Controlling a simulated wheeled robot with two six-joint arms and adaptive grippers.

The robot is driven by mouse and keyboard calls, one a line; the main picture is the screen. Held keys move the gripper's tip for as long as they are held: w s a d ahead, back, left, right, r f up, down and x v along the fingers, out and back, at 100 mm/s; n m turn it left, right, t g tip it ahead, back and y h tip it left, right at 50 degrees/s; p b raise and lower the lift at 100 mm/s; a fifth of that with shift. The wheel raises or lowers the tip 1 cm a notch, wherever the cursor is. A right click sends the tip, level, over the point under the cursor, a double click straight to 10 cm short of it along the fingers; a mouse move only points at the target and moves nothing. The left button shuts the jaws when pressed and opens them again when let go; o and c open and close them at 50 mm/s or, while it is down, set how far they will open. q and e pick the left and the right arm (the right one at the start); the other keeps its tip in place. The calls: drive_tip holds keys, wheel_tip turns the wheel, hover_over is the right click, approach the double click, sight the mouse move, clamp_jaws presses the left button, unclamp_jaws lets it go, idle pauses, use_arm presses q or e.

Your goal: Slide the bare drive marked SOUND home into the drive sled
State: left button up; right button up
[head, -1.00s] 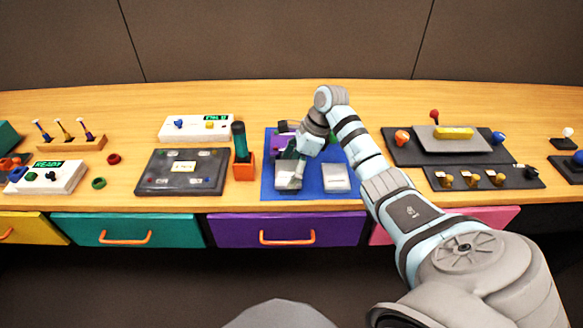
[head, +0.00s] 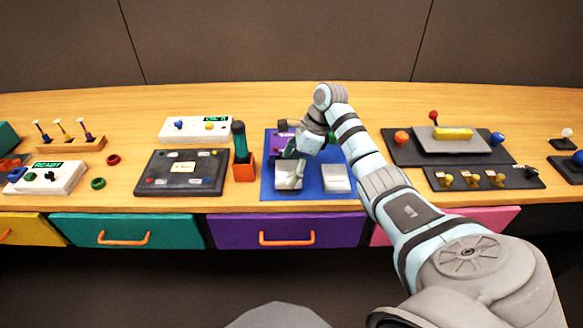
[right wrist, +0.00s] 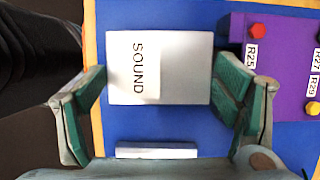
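The bare drive marked SOUND (right wrist: 185,68) is a pale flat block with a white label. It lies on the blue mat and also shows in the head view (head: 289,175). My right gripper (right wrist: 160,85) straddles it, one green-padded finger close against each of two opposite edges; whether they press on it I cannot tell. The right gripper also shows in the head view (head: 291,160). A second pale block (head: 336,178) lies to its right on the mat. I cannot make out the drive sled for certain. My left gripper is out of view.
A purple block (right wrist: 285,85) with red and yellow studs and labels R25, R27 and R29 stands close beside the drive. The blue mat (head: 311,194) reaches the table's front edge. An orange holder (head: 243,167) stands left of the mat, a dark panel (head: 400,150) to its right.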

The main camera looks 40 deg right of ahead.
sight(292, 168)
drive_tip(key=shift+o, duration=0.7)
drive_tip(key=shift+w+d+r, duration=0.4)
drive_tip(key=shift+w+r, duration=0.05)
drive_tip(key=shift+w+d+f, duration=0.15)
drive_tip(key=shift+w+f, duration=0.05)
drive_tip(key=shift+f, duration=0.3)
drive_tip(key=shift+s, duration=0.15)
wheel_tip(292, 168, up, 7)
drive_tip(key=p, duration=0.6)
